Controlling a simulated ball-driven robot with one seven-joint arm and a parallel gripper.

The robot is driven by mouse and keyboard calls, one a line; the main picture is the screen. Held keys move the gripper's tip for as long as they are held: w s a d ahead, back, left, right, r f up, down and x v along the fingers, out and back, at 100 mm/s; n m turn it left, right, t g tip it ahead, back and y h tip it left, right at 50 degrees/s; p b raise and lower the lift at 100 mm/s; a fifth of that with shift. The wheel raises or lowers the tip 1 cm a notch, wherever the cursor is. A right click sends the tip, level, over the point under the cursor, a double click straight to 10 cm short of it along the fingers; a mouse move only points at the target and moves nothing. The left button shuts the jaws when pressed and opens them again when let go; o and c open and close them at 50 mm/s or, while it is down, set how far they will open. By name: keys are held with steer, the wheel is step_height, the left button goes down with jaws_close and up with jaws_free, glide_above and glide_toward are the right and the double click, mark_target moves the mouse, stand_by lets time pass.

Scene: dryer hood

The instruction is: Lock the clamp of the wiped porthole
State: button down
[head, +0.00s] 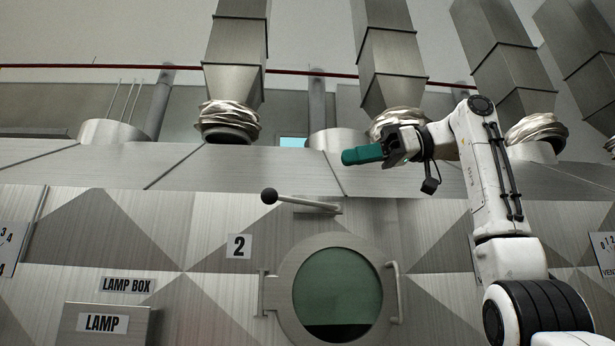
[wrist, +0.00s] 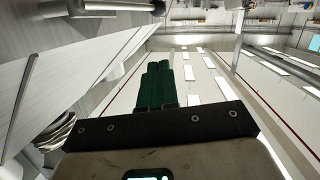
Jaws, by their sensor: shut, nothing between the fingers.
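The round porthole (head: 338,291) has a steel ring and greenish glass with a dark band at its bottom. A hinge is at its left and a bar handle (head: 396,292) at its right. The clamp lever (head: 301,202), with a black ball knob (head: 269,196) at its left end, sits above the ring and points left, tilted slightly up. My gripper (head: 350,156) has green fingers, shut and empty, above and right of the knob, apart from it.
A plate marked 2 (head: 239,246) is left of the porthole. A lamp box (head: 107,323) juts out at lower left. Metal ducts (head: 238,60) rise from the hood's top, one behind my gripper. The panel face between the knob and lamp box is mostly flat.

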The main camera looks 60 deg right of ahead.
steer(key=p, duration=0.1)
glide_above(305, 202)
steer(key=s+a, duration=0.2)
steer(key=a, duration=0.1)
steer(key=f, duration=0.2)
steer(key=w+f, duration=0.2)
steer(key=f, duration=0.1)
steer(key=shift+w+a+f, duration=0.1)
steer(key=shift+a, duration=0.25)
steer(key=shift+a, duration=0.1)
